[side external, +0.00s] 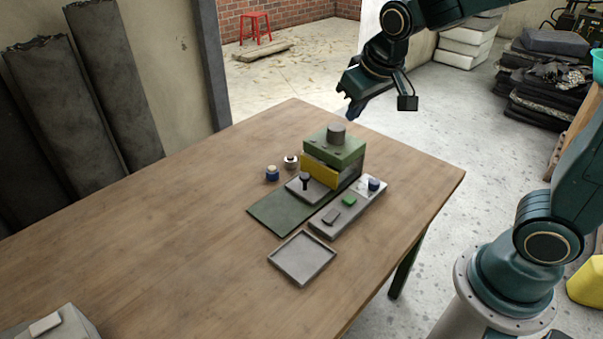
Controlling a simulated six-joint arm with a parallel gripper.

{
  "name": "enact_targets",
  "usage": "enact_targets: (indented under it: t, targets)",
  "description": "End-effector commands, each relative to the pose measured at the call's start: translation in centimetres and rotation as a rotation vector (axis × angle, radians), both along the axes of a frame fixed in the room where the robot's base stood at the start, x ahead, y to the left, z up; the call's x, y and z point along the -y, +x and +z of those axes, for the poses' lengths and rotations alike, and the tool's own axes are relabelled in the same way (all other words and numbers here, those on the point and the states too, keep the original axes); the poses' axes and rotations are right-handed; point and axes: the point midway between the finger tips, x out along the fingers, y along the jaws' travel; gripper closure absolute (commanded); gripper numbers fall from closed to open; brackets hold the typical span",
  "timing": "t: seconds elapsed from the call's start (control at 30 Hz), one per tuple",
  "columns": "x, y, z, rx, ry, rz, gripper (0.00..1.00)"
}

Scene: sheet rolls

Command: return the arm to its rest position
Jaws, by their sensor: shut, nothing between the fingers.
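My gripper (353,107) is at the upper middle of the side external view, shut and empty. It hangs in the air above and behind the green and yellow block unit (334,147), apart from it. My arm reaches in from the upper right, and its dark green base stands at the lower right beside the table. The rest position itself is not marked in the view.
The wooden table (180,220) holds a green mat (283,222), a grey tray (302,258), a long tray (352,210) with small parts, and two small round pieces (272,173). A grey box (55,326) sits at the lower left. Much of the left tabletop is clear.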

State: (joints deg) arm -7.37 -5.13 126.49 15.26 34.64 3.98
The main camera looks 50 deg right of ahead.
Motion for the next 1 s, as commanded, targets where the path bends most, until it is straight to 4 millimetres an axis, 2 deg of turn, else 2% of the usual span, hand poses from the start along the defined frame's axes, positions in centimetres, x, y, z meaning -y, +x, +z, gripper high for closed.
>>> enact_targets:
  t: [0.1, 0.3, 0.7, 0.83, 1.0]
  targets:
    - [0.1, -2.5, 1.4, 0.012, 0.025, 0.016, 1.00]
    - [-0.1, -6.7, 2.8, 0.023, 0.057, 0.049, 1.00]
    - [-0.9, -14.8, 3.7, 0.051, 0.097, 0.128, 1.00]
    - [-1.1, -16.6, 3.5, 0.055, 0.101, 0.148, 1.00]
    - [-1.3, -17.8, 3.4, 0.058, 0.104, 0.164, 1.00]
